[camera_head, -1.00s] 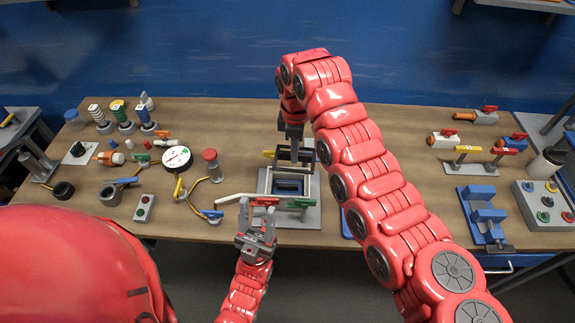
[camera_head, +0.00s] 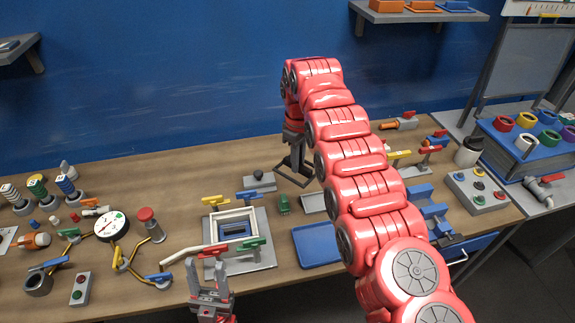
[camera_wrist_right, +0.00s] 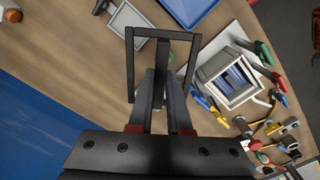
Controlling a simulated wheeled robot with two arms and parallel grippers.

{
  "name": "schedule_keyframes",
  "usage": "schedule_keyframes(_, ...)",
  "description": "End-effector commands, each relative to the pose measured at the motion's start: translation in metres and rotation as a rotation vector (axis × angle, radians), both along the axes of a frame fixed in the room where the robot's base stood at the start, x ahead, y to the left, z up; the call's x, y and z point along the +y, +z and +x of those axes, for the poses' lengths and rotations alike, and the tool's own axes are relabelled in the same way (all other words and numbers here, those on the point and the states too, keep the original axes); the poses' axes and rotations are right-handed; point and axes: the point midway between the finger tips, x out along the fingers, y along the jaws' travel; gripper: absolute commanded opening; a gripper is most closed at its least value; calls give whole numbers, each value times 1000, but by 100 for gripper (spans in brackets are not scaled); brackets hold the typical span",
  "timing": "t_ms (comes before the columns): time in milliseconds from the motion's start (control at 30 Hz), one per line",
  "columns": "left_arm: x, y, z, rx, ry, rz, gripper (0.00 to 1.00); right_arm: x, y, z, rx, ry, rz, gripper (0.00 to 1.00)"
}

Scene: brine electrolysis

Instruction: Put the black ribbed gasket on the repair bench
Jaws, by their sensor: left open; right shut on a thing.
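The black ribbed gasket, a square frame (camera_head: 295,180), hangs tilted from my right gripper (camera_head: 293,150), above the table's back middle. In the right wrist view the gasket (camera_wrist_right: 131,65) shows as an open black frame, with my right gripper (camera_wrist_right: 163,85) shut on it. My left gripper (camera_head: 210,280) is open and empty at the table's front edge, close to a red-handled clamp (camera_head: 213,251). I cannot tell which surface is the repair bench.
A white frame fixture (camera_head: 212,220) with colored clamps stands left of the gasket. A blue tray (camera_head: 315,245) lies at the front middle. A grey block with a knob (camera_head: 259,181) stands beside the gasket. A blue crate with colored rings (camera_head: 530,150) is at the right.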

Motion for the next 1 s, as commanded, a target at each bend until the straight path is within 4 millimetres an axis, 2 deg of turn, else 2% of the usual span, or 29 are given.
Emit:
schedule_keyframes(67,0,-1,0,0,0,0,50,-6,-1,1,2,-25,0,0)
schedule_keyframes(600,0,-2,0,0,0,0,50,-18,0,4,2,-84,-4,0)
schedule_keyframes(1000,0,-3,0,0,0,0,50,-21,0,3,5,-111,5,0)
